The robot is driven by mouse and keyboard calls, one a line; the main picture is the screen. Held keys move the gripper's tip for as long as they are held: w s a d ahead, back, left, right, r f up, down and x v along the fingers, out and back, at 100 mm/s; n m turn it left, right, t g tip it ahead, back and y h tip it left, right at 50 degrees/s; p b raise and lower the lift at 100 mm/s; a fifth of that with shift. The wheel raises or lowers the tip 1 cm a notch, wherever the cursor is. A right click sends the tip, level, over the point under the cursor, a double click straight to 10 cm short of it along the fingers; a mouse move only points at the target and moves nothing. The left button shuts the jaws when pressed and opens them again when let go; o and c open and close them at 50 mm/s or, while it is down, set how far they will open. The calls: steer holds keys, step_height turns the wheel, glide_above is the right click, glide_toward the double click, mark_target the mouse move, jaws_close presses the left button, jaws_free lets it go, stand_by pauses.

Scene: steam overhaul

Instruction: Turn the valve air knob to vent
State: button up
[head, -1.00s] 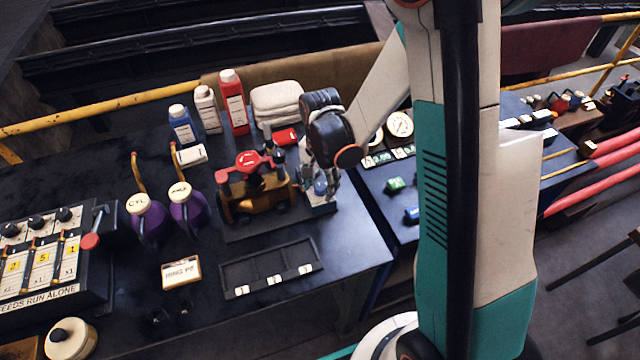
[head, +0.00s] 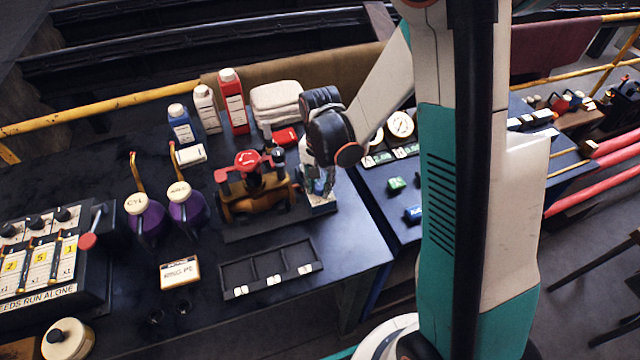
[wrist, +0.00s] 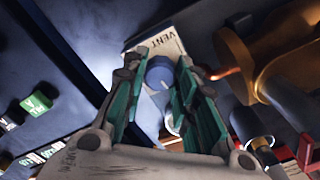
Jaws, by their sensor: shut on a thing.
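The valve air knob (wrist: 160,72) is a round blue knob on a light plate (wrist: 157,42) that carries the word VENT, seen in the wrist view. My gripper (wrist: 158,82) has its two teal-padded fingers on either side of the knob, shut on it. In the head view my gripper (head: 318,182) reaches down over the small block (head: 322,208) at the right of the brass valve. My fingers hide the knob there. The pointing direction of the knob cannot be told.
The brass valve with a red handwheel (head: 248,160) stands close left of my gripper. White towels (head: 276,100) and bottles (head: 232,100) stand behind it. A black tray (head: 270,270) lies in front. Gauges (head: 400,124) and small green and blue blocks are on the right bench.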

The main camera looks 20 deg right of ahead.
mark_target(320, 186)
steer(key=n+b, duration=0.2)
steer(key=n, duration=0.3)
steer(key=shift+f+n, duration=0.1)
steer(key=shift+n, duration=0.2)
steer(key=shift+n+b, duration=0.5)
steer(key=shift+n, duration=1.7)
steer(key=o, duration=1.1)
step_height(320, 186, up, 12)
steer(key=shift+r, duration=0.1)
